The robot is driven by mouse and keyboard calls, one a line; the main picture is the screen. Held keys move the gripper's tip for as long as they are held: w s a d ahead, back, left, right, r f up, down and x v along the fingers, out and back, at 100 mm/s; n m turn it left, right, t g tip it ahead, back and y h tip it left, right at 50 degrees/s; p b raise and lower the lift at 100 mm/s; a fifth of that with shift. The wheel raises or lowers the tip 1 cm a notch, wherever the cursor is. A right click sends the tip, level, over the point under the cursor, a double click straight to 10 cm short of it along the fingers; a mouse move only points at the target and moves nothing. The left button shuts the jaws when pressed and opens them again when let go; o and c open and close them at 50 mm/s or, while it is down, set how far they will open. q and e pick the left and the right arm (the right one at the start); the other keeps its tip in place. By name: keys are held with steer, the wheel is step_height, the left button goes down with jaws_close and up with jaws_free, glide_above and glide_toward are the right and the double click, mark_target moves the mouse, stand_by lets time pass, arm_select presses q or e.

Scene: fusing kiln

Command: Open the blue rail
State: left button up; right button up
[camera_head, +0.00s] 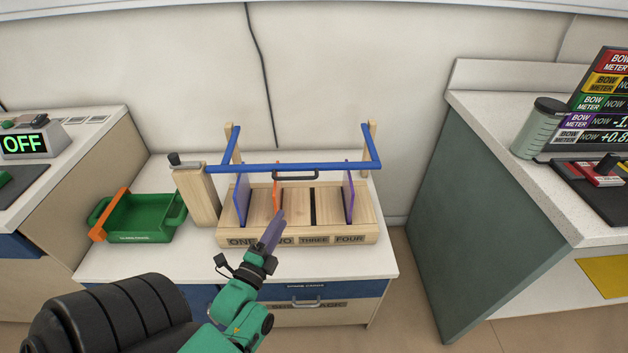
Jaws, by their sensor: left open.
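The blue rail (335,166) is a U-shaped bar across the front of a wooden rack (227,237), with side arms running back to two wooden posts (368,140). A dark handle (295,177) sits just below its front bar. My left gripper (277,222) is open, in front of slot TWO, below and apart from the rail. Its fingers are seen nearly edge-on. My right gripper is not in view.
A wooden block with a dark knob (198,196) stands left of the rack. A green tray with an orange handle (134,218) is further left. A drawer unit (320,303) is below. A taller counter (478,180) with a jar (539,128) is at right.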

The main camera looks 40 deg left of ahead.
mark_target(297, 179)
arm_select(q)
steer(key=shift+m+t, duration=0.3)
steer(key=x, duration=0.9)
steer(key=a+r+p+x, duration=0.1)
steer(key=x, duration=0.4)
steer(key=shift+r, duration=0.1)
jaws_close()
stand_by(0.5)
